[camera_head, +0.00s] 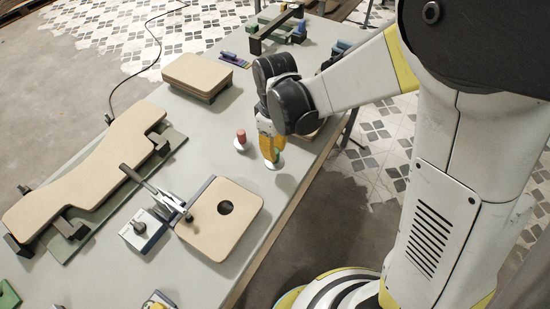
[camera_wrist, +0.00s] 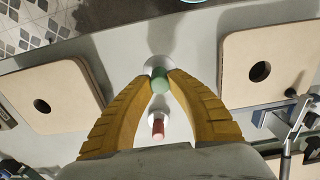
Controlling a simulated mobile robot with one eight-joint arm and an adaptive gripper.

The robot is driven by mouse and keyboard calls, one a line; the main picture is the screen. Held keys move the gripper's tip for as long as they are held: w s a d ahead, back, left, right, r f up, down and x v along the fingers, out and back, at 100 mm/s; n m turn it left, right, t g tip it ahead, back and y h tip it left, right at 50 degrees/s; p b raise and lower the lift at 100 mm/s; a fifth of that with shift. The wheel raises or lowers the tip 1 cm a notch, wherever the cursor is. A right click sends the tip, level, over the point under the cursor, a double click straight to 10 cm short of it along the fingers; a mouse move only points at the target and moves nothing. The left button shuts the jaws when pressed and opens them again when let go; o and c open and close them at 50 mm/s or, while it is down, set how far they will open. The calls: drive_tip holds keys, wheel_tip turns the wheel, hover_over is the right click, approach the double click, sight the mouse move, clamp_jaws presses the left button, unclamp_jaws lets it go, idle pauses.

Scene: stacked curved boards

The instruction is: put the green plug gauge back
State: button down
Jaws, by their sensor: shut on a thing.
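The green plug gauge (camera_wrist: 160,82) is between the yellow fingertips of my gripper (camera_wrist: 160,76) in the wrist view, and the fingers are shut on it. In the head view only a sliver of the green gauge (camera_head: 277,143) shows beside my gripper (camera_head: 270,156); the fingers hide the rest. A white round base (camera_head: 275,165) shows right at the fingertips, over the table near its right edge. I cannot tell whether the gauge stands on the table or hangs just above it. A red plug gauge (camera_head: 241,135) stands close by on its own white round base (camera_head: 239,146).
A tan board with a round hole (camera_head: 218,226) lies nearer on the table (camera_head: 205,139), beside a clamp (camera_head: 163,200). A long curved board (camera_head: 85,175) lies at left. Stacked boards (camera_head: 196,77) lie farther back. Bare table surrounds the two gauges.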

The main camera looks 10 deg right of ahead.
drive_tip(key=shift+f+b, duration=0.6)
drive_tip(key=shift+f, duration=1.2)
drive_tip(key=shift+f, duration=0.2)
drive_tip(key=c, duration=1.3)
unclamp_jaws()
drive_tip(key=shift+r, duration=0.15)
